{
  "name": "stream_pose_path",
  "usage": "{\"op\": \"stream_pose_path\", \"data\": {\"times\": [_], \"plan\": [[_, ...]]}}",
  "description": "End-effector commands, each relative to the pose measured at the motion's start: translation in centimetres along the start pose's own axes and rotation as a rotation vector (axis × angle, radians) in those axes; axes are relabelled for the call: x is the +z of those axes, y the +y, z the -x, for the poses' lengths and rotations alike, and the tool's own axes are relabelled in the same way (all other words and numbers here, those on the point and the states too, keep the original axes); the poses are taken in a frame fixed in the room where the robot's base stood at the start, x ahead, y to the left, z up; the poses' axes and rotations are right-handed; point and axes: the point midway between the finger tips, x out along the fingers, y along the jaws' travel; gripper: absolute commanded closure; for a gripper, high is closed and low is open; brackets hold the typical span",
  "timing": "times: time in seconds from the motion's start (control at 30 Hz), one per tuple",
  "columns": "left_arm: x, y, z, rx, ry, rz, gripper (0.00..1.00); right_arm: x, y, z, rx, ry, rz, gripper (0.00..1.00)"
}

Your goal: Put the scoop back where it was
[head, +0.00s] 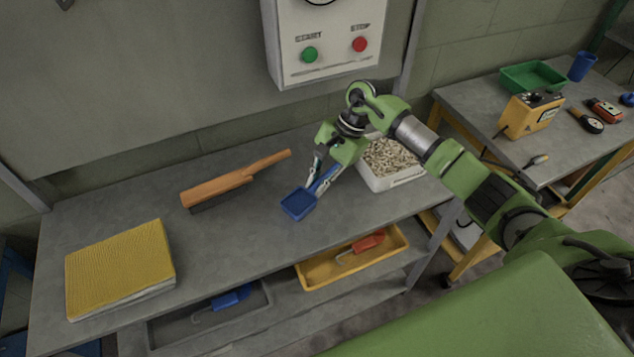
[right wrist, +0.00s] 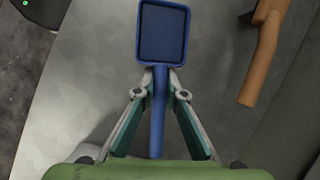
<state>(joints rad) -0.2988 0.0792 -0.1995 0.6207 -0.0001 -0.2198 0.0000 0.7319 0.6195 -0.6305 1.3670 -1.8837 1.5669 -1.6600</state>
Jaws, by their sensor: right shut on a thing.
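The blue scoop (head: 298,204) has a square pan and a straight handle. My right gripper (head: 318,187) is shut on its handle, with the pan pointing toward the front of the grey bench (head: 240,225). In the right wrist view the scoop (right wrist: 163,34) points away from the gripper (right wrist: 160,88), its handle between the two fingers. The pan looks empty. I cannot tell whether the scoop touches the bench top. A white box of pale pellets (head: 392,163) stands just behind and right of the gripper, partly hidden by my arm. My left gripper is not in view.
A wooden brush (head: 225,188) and a yellow pad (head: 120,265) lie left on the bench. Below are a yellow tray (head: 325,273) with a red-handled tool and a grey tray (head: 180,333) with a blue-handled one. A second table (head: 470,105) stands right. The bench's front middle is clear.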

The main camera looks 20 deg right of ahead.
Motion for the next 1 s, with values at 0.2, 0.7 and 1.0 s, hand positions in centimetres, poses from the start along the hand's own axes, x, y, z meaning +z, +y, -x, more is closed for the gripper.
{"op": "stream_pose_path", "data": {"times": [0.2, 0.7, 1.0], "plan": [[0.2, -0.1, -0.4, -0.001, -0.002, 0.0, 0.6, -0.1, 0.1, -0.2, 0.0, 0.0, 0.0, 0.76], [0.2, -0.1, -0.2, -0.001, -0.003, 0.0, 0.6, -0.1, 0.0, 0.5, 0.0, 0.002, 0.0, 0.72], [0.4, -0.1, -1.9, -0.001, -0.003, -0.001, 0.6, -0.2, 0.0, 6.6, -0.002, 0.004, 0.001, 0.72]]}}
